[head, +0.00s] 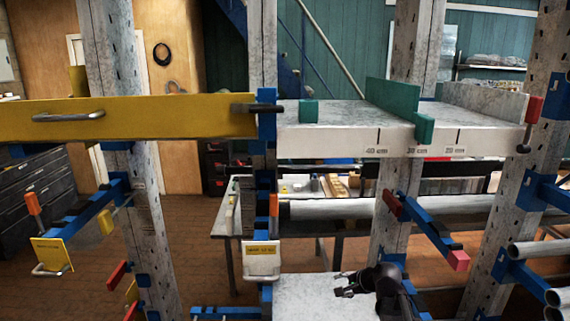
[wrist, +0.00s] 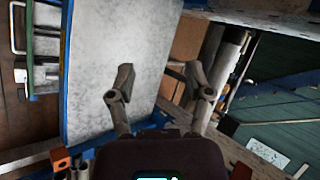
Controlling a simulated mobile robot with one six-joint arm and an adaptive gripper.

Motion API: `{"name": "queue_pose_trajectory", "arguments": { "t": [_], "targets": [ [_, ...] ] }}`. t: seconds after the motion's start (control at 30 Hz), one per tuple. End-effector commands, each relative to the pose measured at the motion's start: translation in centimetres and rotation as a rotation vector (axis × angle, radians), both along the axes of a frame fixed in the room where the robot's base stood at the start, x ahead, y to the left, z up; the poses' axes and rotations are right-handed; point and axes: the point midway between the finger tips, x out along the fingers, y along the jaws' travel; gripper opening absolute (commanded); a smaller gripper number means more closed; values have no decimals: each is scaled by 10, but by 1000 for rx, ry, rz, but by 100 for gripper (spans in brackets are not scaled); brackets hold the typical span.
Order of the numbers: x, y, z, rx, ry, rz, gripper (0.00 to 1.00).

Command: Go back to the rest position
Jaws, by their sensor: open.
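My gripper (head: 345,285) is low in the head view, right of centre, above a pale grey board (head: 305,300). Its dark fingers point left and are apart, with nothing seen between them. In the wrist view my gripper (wrist: 158,92) also shows with its two fingers spread wide. The pale board (wrist: 120,45) lies beyond the left finger there. I cannot tell how far the fingers are from it.
A measuring shelf (head: 330,142) with a green stop (head: 424,129) spans above my gripper. A yellow barrier (head: 180,118) with a handle runs left. Perforated posts (head: 405,215) and blue brackets (head: 428,232) stand close around. Pipes (head: 525,250) lie at right.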

Motion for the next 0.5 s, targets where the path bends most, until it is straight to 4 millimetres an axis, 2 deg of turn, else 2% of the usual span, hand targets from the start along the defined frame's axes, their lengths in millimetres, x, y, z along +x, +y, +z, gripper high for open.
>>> {"name": "queue_pose_trajectory", "arguments": {
  "t": [0.03, 0.2, 0.4, 0.5],
  "targets": [
    [-18, 8, -9, -80, 17, 80, 66],
    [-69, 20, -36, -353, 87, 376, 66],
    [-126, 18, -55, -613, 193, 701, 66],
    [-147, 14, -59, -698, 241, 823, 66]
  ]
}}
